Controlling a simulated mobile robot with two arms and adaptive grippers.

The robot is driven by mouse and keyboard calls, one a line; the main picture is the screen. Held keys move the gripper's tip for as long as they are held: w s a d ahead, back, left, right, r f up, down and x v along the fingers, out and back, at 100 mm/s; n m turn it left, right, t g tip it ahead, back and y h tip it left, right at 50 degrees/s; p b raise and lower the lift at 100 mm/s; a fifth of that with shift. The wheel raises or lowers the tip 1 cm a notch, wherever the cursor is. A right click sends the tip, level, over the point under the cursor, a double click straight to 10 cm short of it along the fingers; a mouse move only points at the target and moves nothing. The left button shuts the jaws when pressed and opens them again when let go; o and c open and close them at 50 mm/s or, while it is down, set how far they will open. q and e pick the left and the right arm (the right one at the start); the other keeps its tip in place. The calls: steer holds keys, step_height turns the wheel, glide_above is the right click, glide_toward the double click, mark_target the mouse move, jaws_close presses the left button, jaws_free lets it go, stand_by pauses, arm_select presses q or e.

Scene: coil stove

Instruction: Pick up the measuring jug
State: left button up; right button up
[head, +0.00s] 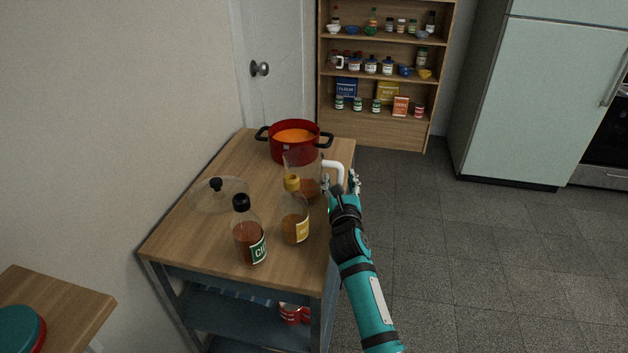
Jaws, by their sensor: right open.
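The measuring jug (300,178) is clear, with a white handle (334,171) on its right side. It stands upright on the wooden top of a trolley (222,165), behind a bottle with a yellow cap, which hides part of it. Brownish contents show low in the jug. My right gripper (342,187) is open at the jug's handle side, near the trolley's right edge. I cannot tell whether its fingers touch the handle. My left gripper is not in view.
A red pot (294,145) with orange contents stands just behind the jug. A yellow-capped bottle (294,222), a black-capped bottle (249,240) and a glass lid (218,197) share the trolley top. A wall borders the left; open floor (450,260) lies right.

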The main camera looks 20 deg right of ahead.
steer(key=shift+c, duration=0.4)
jaws_close()
steer(key=shift+r, duration=0.1)
step_height(320, 180, up, 10)
steer(key=shift+f+p, duration=0.1)
steer(key=shift+p, duration=0.95)
